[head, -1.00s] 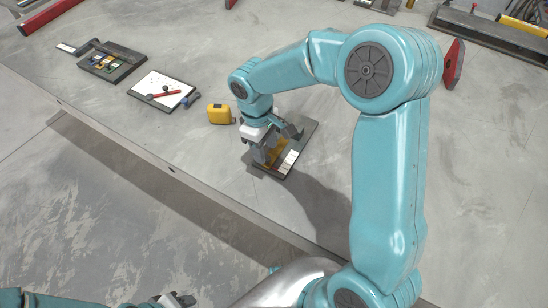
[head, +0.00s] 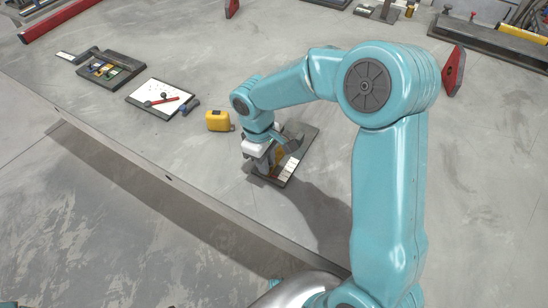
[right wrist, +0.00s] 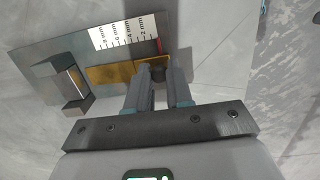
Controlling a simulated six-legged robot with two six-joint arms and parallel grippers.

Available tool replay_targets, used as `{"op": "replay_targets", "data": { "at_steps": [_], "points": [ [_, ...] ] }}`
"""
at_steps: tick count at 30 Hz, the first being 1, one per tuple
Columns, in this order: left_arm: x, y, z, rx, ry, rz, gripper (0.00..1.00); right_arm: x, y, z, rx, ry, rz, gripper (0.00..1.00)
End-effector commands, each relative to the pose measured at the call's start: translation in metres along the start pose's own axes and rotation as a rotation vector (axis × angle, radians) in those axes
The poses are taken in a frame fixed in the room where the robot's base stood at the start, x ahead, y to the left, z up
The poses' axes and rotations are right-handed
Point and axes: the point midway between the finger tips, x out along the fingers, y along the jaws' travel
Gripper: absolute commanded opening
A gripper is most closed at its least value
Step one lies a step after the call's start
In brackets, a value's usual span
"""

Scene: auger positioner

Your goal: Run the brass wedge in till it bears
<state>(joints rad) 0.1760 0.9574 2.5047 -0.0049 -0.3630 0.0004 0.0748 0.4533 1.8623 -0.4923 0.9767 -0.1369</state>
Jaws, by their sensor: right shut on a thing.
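The brass wedge (right wrist: 110,75) lies flat on a dark plate (right wrist: 45,48) in the right wrist view. Its left end is close to a dark block (right wrist: 70,80); I cannot tell whether they touch. A white scale (right wrist: 122,31) marked in mm runs along its far side, with a red mark (right wrist: 159,46) near the right end. In the head view my right gripper (head: 262,168) is over the plate's near-left part and hides much of the wedge. My left gripper is out of view.
A yellow tape measure (head: 218,121) stands left of the plate. Farther left are a white board (head: 150,92) with a red tool and a tray (head: 110,68) of coloured pieces. The bench's near edge runs close by. Bare bench lies to the plate's right.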

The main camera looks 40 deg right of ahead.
Motion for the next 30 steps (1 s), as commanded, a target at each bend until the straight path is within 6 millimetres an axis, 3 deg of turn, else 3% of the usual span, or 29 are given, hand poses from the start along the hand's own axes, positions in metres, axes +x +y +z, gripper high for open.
{"op": "replay_targets", "data": {
  "at_steps": [30],
  "points": [
    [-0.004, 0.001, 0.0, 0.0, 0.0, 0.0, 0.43, -0.001, 0.016, -0.002, 0.0, 0.006, 0.002, 0.0]
  ]
}}
